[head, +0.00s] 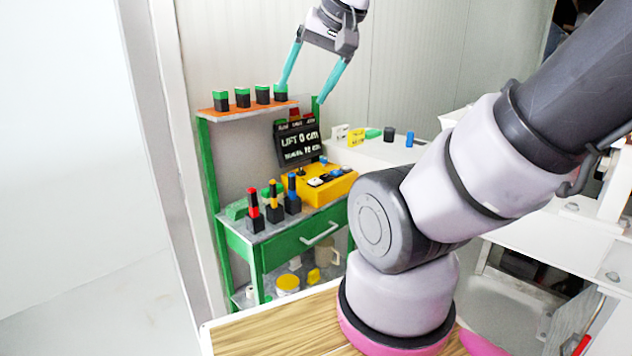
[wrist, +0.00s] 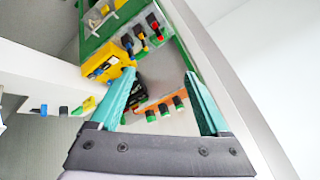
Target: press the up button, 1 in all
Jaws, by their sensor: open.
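A yellow control box (head: 322,187) sits on the green workbench (head: 290,247), with white, black and blue buttons on its top. The button markings are too small to read, so I cannot tell which is the up button. The box also shows in the wrist view (wrist: 112,62), left of my fingers. A dark display (head: 298,146) behind the box reads "LIFT 0 cm", with a smaller line below. My gripper (head: 308,92) is open and empty, with teal fingers, high above the box and near the shelf. It also shows in the wrist view (wrist: 164,82), fingers wide apart.
Several black-and-green blocks stand on an orange shelf (head: 247,108). Red, yellow and blue-topped black holders (head: 273,206) stand left of the box. A white counter (head: 372,153) with small items lies to the right. A wooden tabletop (head: 270,328) is in front.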

